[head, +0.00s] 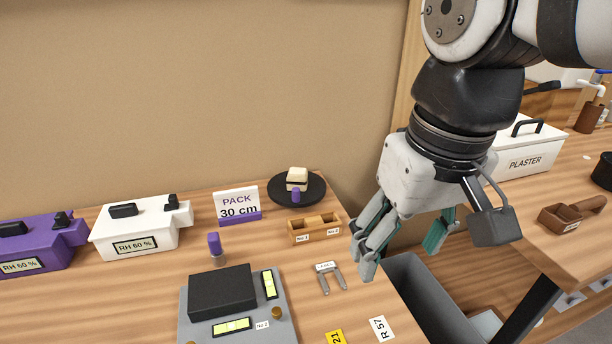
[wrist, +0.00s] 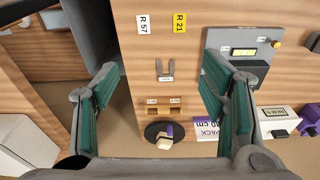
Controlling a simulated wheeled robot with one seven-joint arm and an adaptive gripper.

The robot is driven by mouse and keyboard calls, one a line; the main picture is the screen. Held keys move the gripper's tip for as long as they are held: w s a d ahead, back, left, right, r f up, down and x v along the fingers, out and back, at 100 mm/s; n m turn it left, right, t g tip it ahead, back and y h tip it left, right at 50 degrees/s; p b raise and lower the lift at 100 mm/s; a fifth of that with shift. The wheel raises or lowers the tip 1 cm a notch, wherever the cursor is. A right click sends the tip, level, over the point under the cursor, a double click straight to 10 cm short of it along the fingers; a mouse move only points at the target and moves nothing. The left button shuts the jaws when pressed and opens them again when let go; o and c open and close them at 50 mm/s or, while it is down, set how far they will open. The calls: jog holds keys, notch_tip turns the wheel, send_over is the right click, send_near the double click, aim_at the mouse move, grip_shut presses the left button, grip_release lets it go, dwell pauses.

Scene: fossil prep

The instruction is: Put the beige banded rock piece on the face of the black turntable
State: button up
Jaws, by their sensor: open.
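The beige banded rock piece (head: 297,175), a pale block with a dark band, sits on the face of the black turntable (head: 315,190) at the back of the bench. In the wrist view the rock piece (wrist: 165,144) shows on the dark disc of the turntable (wrist: 150,131) at the bottom centre. My gripper (head: 400,254) is open and empty, in front of and to the right of the turntable, apart from the rock. In the wrist view my gripper (wrist: 158,72) has its fingers spread wide, with nothing between the pads.
A wooden two-slot holder (head: 314,228) and a grey forked tool (head: 330,279) lie before the turntable. A purple-topped item (head: 295,195) is at its front edge. A PACK sign (head: 237,204) stands left. A grey bin (head: 415,275) is below the bench's right edge.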

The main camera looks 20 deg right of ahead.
jog(key=s+f, duration=0.4)
jog(key=s, duration=0.1)
jog(key=shift+s+f+n, duration=0.15)
jog(key=shift+s+n, duration=0.15)
notch_tip(320, 180, up, 13)
jog(key=t+p, duration=0.2)
jog(key=p, duration=0.9)
jog(key=shift+d+t, duration=0.15)
jog(key=shift+t, duration=0.15)
jog(key=shift+w, duration=0.15)
